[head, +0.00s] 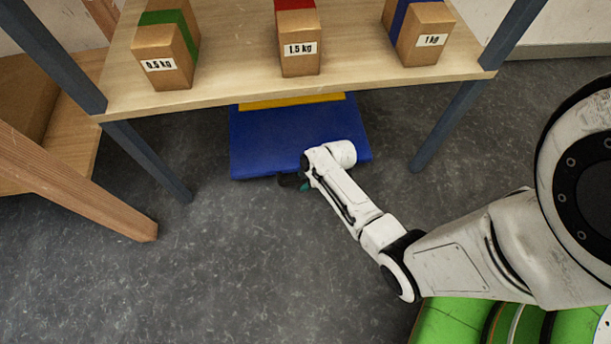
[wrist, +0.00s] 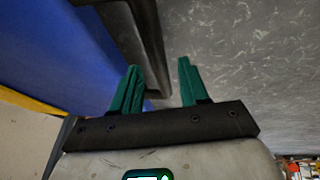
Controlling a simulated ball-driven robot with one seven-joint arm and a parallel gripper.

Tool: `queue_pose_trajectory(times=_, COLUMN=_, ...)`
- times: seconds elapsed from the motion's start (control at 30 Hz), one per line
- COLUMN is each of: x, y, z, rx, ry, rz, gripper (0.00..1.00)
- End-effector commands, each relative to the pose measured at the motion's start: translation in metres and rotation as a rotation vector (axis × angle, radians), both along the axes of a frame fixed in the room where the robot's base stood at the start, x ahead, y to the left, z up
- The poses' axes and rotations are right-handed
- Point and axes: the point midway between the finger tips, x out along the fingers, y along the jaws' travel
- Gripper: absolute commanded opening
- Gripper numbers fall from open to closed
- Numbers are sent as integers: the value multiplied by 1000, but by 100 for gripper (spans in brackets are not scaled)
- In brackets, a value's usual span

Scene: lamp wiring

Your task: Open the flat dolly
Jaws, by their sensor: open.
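The flat dolly (head: 265,135) is a blue slab on the floor under the shelf, with a yellow strip on its top towards the back. Its blue side fills the left of the wrist view (wrist: 55,45). A dark bar-like handle (head: 288,181) sits at its front edge. In the wrist view the handle (wrist: 143,40) runs down into the gap between my teal fingers. My gripper (head: 305,187) is at the dolly's front edge and open (wrist: 159,68), with a finger on each side of the handle. Contact with the handle cannot be told.
A wooden shelf (head: 230,85) on blue-grey legs stands over the dolly, bearing boxes labelled 0.5 kg (head: 165,65), 1.5 kg (head: 299,50) and 1 kg (head: 425,40). A wooden frame (head: 75,185) stands at left. The grey floor (head: 240,265) in front is clear.

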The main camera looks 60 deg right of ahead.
Motion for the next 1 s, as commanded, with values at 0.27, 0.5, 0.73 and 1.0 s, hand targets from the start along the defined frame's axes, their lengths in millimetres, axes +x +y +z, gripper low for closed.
queue_pose_trajectory(times=0.27, x=0, y=0, z=0, rx=0, ry=0, rz=0, gripper=28)
queue_pose_trajectory(times=0.5, x=0, y=0, z=0, rx=0, ry=0, rz=0, gripper=5)
queue_pose_trajectory(times=0.73, x=0, y=0, z=0, rx=0, ry=0, rz=0, gripper=0)
queue_pose_trajectory(times=1.0, x=0, y=0, z=0, rx=1, ry=1, rz=0, gripper=0)
